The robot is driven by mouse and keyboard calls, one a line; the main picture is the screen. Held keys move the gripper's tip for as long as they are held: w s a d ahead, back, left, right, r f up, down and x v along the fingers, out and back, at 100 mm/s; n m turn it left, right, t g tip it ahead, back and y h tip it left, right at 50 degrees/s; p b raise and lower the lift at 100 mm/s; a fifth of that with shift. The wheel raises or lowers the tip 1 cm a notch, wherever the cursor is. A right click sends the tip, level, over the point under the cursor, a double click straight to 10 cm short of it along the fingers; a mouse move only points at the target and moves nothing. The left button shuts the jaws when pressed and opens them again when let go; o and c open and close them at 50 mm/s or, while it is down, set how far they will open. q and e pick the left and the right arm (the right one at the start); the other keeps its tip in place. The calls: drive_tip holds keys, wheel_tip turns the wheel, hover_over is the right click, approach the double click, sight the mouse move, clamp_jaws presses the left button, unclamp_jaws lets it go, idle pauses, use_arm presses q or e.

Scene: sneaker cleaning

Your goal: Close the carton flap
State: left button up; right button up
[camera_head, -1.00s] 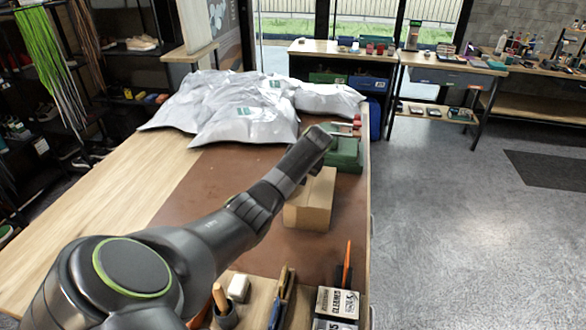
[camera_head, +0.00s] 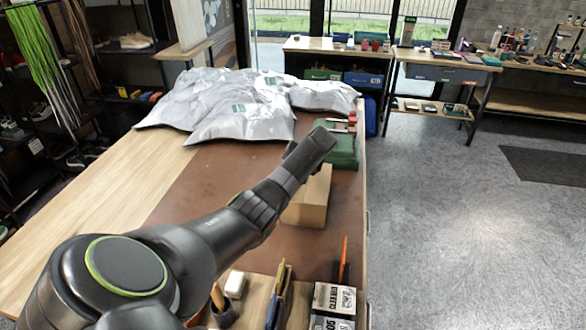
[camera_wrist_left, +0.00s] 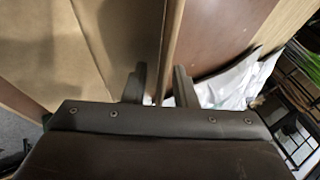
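The small brown carton (camera_head: 309,203) stands on the brown mat of the workbench in the head view. My left arm passes over it, and the dark end at my left gripper (camera_head: 318,142) is above its far side. In the left wrist view the carton (camera_wrist_left: 50,45) fills the upper left. My left gripper (camera_wrist_left: 160,82) shows two fingers apart there, with a thin cardboard edge (camera_wrist_left: 172,40) running down towards the gap between them. Whether the fingers touch it I cannot tell. The arm hides part of the carton top and its flap. My right gripper is not in view.
A green case (camera_head: 343,150) stands just behind the carton. Silvery-white bags (camera_head: 235,105) lie at the bench's far end. Brushes, a cup (camera_head: 222,308) and a product box (camera_head: 335,298) stand in front. The bench's left wooden part (camera_head: 105,195) is clear.

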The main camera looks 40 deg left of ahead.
use_arm(q)
drive_tip(key=v, duration=1.7)
drive_tip(key=shift+r+p, duration=0.2)
drive_tip(key=shift+p, duration=0.2)
drive_tip(key=shift+s+d, duration=0.1)
drive_tip(key=shift+f, duration=0.1)
